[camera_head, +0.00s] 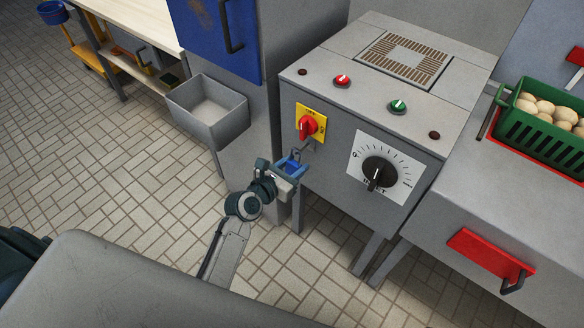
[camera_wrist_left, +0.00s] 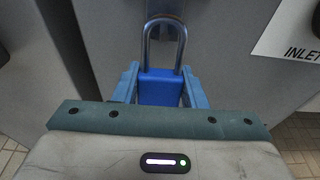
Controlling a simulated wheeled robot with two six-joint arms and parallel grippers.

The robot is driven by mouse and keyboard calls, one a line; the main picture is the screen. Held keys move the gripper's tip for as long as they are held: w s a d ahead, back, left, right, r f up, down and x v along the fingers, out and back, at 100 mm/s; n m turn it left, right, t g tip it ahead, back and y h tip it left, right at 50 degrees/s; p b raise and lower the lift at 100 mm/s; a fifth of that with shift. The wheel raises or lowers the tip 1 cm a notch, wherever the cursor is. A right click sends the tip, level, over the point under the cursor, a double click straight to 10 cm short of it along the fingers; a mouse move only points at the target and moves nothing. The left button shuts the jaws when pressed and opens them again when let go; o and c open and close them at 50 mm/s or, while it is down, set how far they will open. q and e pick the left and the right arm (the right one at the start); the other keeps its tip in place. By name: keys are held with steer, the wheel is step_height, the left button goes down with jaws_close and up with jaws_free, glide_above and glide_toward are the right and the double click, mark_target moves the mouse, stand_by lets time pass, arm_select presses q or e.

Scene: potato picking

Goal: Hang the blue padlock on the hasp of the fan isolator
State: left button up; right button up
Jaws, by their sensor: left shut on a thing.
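The fan isolator is a yellow plate with a red rotary handle (camera_head: 309,126) on the front of the grey cabinet. A small grey metal hasp (camera_head: 311,144) shows just below the handle. My left gripper (camera_head: 290,168) is in front of the cabinet, just below and left of the hasp, shut on the blue padlock. In the left wrist view the padlock (camera_wrist_left: 159,88) sits upright between the blue fingers, with its steel shackle pointing up, towards a dark grey part. I cannot tell whether the shackle touches the hasp. My right gripper is not in view.
An inlet dial (camera_head: 380,173) is right of the isolator. Red (camera_head: 342,81) and green (camera_head: 398,106) buttons sit on the cabinet top. An open grey bin (camera_head: 208,108) hangs left of the arm. A green crate (camera_head: 541,140) of potatoes stands at the right.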

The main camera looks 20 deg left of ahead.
arm_select(q)
steer(key=shift+w+d+f, duration=0.15)
steer(key=shift+w, duration=0.3)
steer(key=shift+w+f, duration=0.15)
steer(key=shift+w+d+f, duration=0.15)
steer(key=shift+w+f, duration=0.1)
steer(key=shift+f, duration=0.1)
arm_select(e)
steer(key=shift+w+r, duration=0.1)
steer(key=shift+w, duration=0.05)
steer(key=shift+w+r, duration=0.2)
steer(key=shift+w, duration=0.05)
arm_select(q)
steer(key=o, duration=1.1)
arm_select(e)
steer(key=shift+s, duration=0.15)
